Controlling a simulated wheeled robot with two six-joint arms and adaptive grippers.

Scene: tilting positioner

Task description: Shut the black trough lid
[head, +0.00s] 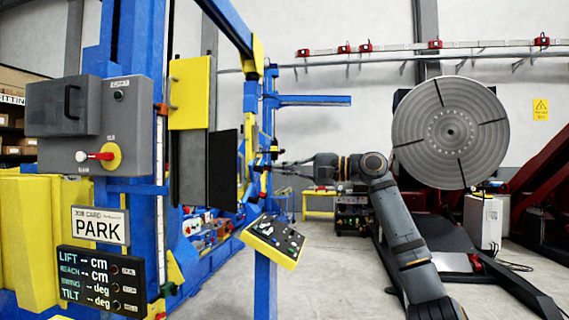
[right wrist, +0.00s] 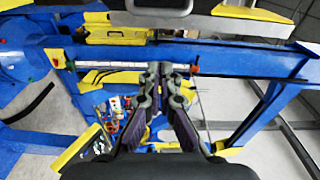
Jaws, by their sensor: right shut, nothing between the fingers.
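A flat black panel (head: 222,168) stands upright beside the blue column in the head view, next to a yellow and grey plate. It may be the trough lid, but I cannot tell for sure. A yellow trough-like part (right wrist: 112,34) with a dark face shows at the top of the right wrist view. My right gripper (head: 281,163) is small in the head view, right of the black panel and apart from it in the picture. In the right wrist view its fingers (right wrist: 166,72) are together and empty, in front of a blue beam. My left gripper is not in view.
A grey switch box (head: 90,125) and a PARK sign (head: 100,227) are at left. A large round faceplate (head: 450,132) is at right. Some floor is clear.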

